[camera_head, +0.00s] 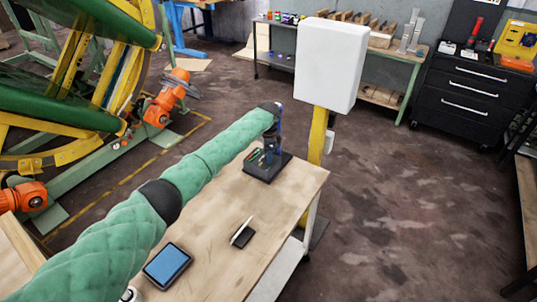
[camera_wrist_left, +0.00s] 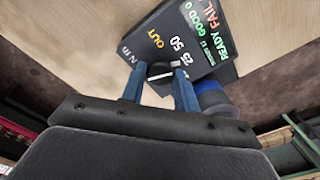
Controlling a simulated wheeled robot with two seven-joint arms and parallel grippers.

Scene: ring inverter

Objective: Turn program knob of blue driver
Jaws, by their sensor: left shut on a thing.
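The driver (camera_head: 283,168) is a dark device near the far right end of the wooden workbench in the head view. In the left wrist view its black panel (camera_wrist_left: 190,38) has white, yellow, green and red lettering, such as OUT, GOOD and FAIL. A blue and dark round part (camera_wrist_left: 212,98) shows beside the panel. A black program knob (camera_wrist_left: 160,70) with a white line stands on the panel. My left gripper (camera_wrist_left: 158,78) has its two blue fingers on either side of the knob and is shut on it. In the head view my left gripper (camera_head: 270,146) is over the driver, its fingertips hard to see.
On the workbench (camera_head: 205,228) lie a tablet with a blue screen (camera_head: 167,264) and a small black item with a white strip (camera_head: 242,234). A white box on a yellow post (camera_head: 331,62) stands just behind the bench. The bench's middle has bare room.

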